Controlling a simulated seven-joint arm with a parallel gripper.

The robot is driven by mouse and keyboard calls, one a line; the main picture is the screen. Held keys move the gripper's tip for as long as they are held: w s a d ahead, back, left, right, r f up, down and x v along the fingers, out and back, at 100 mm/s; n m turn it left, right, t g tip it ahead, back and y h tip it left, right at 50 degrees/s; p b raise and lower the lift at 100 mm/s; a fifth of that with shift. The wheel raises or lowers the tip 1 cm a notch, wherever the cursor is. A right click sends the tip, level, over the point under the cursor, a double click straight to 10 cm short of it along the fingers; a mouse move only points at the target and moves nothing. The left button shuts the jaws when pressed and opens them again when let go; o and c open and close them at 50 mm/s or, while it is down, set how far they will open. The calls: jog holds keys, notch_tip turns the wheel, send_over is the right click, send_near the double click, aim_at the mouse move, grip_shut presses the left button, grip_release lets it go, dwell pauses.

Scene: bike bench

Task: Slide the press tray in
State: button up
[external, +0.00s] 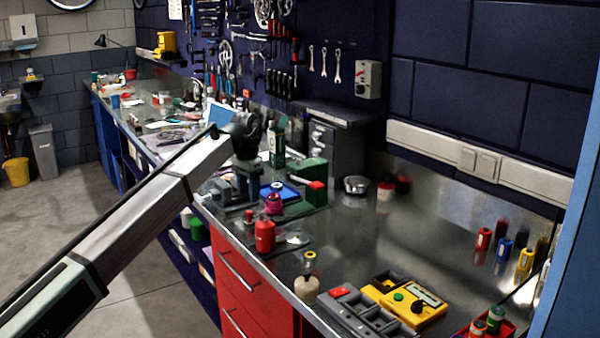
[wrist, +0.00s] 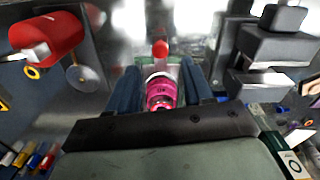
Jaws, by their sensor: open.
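A flat blue piece (external: 280,190), possibly the press tray, lies on the bench beside a green block with a red end (external: 316,183). I cannot tell how far in it sits. A pink round part (external: 273,201) stands just in front of it. My gripper (external: 247,155) is above the bench, left of these things; its fingertips are not clear in the external view. In the wrist view my gripper (wrist: 161,78) is open, with dark blue fingers on both sides of the pink part (wrist: 160,90). A red knob (wrist: 160,48) shows beyond it. I see no grip on anything.
A red canister (external: 265,235) stands near the bench's front edge. A dark grey stepped block (wrist: 272,48) is close on the right in the wrist view. A yellow case (external: 405,302) and a grey tray (external: 355,310) lie nearer the camera.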

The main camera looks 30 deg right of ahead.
aim_at(250, 211)
jog(key=shift+f, duration=2.75)
jog(key=shift+c, duration=0.2)
grip_shut()
